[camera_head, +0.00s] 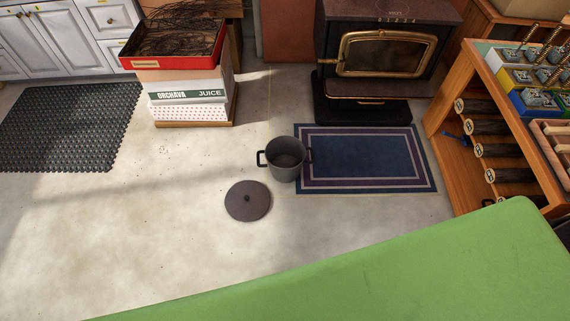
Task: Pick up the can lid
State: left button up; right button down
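A round, flat, dark grey-brown lid (248,202) with a small dark knob lies on the pale concrete floor, near the middle of the head view. Its knob faces up. A dark grey pot (284,161) with two side handles stands upright and open just above and to the right of the lid. The pot overlaps the left edge of a blue rug. Neither of my grippers is in view.
A large green surface (400,270) fills the lower right foreground. A blue bordered rug (365,158) lies before a black stove (385,50). Stacked boxes (190,90) and a black mat (68,125) are left; a wooden shelf (462,85) is right. Floor left of the lid is clear.

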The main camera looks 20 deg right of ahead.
aim_at(247, 201)
jog(key=i+j+z, duration=0.1)
jog(key=z, duration=0.85)
jog(key=j+z, duration=0.2)
jog(key=z, duration=0.25)
jog(key=i+j+z, duration=0.1)
jog(key=z, duration=0.35)
jog(key=j+z, duration=0.2)
jog(key=z, duration=0.3)
jog(key=k+j+z, duration=0.1)
jog(key=j+z, duration=0.2)
jog(key=k+j+z, duration=0.15)
jog(key=j+z, duration=0.15)
jog(key=j, duration=0.2)
jog(key=k+j+z, duration=0.25)
jog(key=i+j, duration=0.1)
